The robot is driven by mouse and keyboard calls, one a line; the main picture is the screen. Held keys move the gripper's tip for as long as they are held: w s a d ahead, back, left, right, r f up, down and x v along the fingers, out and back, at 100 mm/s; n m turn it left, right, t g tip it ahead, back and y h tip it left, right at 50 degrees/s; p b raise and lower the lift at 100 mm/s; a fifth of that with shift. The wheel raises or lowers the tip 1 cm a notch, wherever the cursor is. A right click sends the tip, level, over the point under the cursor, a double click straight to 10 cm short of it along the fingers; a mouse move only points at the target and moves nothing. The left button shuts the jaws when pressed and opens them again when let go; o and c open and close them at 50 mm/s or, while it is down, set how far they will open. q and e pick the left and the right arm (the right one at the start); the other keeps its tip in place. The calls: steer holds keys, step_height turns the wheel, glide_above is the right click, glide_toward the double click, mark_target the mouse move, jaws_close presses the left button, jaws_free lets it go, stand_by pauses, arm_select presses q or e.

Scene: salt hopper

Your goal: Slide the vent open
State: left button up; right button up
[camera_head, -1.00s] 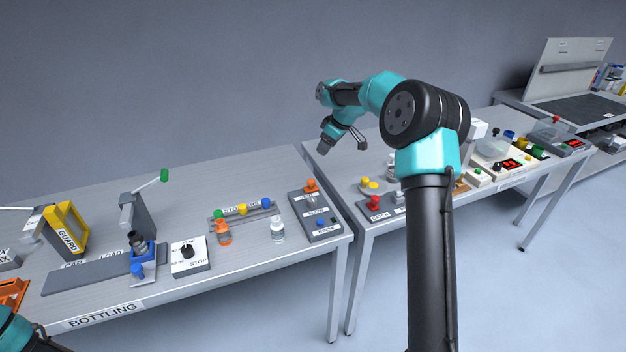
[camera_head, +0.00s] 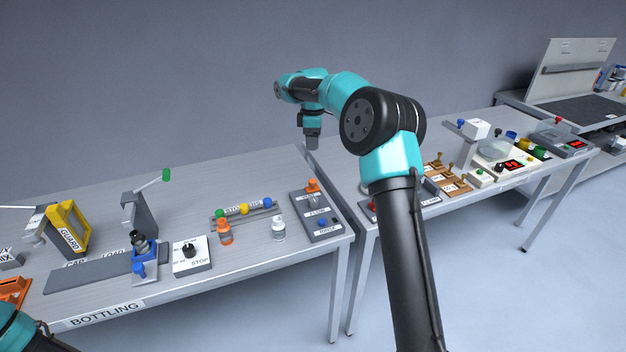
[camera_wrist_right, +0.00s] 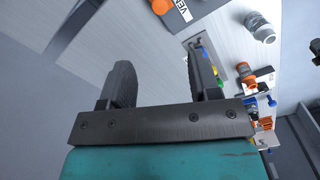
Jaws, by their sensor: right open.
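The vent's orange knob (camera_head: 312,185) stands at the back of a dark control panel (camera_head: 335,226) at the right end of the bottling table. The knob (camera_wrist_right: 160,6) and part of its label, reading "VEN" (camera_wrist_right: 181,10), also show at the top of the right wrist view. My right gripper (camera_head: 312,143) is above and behind the panel, apart from the knob, and points down. In the right wrist view its two fingers (camera_wrist_right: 163,80) are spread with nothing between them. Only a bit of my left arm shows at the lower left; its gripper is out of view.
A clear bottle (camera_head: 278,228) and an orange bottle (camera_head: 225,232) stand left of the panel, by a rack of coloured knobs (camera_head: 243,209). A gap separates this table from the one on the right. The back of the bottling table is clear.

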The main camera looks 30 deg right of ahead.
mark_target(313, 181)
step_height(313, 181, down, 16)
steer(key=shift+r, duration=0.1)
stand_by(0.5)
jaws_close()
stand_by(0.4)
